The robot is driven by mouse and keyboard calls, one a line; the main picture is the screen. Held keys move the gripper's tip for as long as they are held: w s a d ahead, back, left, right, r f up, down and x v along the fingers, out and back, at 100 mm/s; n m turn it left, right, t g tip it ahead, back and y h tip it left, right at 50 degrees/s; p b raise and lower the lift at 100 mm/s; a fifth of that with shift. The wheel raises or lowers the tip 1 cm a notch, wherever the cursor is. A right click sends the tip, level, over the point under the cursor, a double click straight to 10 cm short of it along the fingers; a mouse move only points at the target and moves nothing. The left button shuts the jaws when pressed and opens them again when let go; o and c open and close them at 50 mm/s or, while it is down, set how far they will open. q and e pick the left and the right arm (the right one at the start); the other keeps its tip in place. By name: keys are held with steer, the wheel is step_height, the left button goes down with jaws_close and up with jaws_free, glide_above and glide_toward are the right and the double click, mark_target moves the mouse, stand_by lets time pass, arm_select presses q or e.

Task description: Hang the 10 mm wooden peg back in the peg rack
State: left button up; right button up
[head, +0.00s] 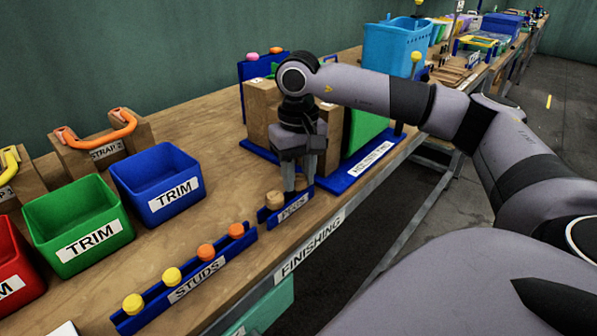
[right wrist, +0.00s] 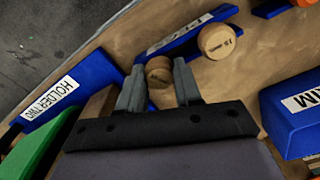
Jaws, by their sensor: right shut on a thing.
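The blue peg rack (head: 292,208), labelled PEGS, stands at the table's front edge. It also shows in the right wrist view (right wrist: 165,45). My right gripper (head: 296,186) points down over the rack's right part. In the right wrist view my right gripper (right wrist: 158,70) is shut on a wooden peg (right wrist: 158,71), whose round end shows between the fingertips. I cannot tell whether this peg touches the rack or sits in it. Another wooden peg (head: 275,200) with a wider marked top stands in the rack's left part; it also shows in the wrist view (right wrist: 216,40). My left gripper is out of view.
A blue STUDS rack (head: 190,282) with yellow and orange knobs lies left of the peg rack. A blue TRIM bin (head: 157,185) and a green TRIM bin (head: 79,221) stand behind it. A blue-based holder (head: 365,166) stands close on the right. Bare tabletop lies behind the peg rack.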

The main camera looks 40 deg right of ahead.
stand_by(0.4)
steer(key=o, duration=1)
step_height(320, 180, up, 7)
steer(key=shift+r, duration=0.1)
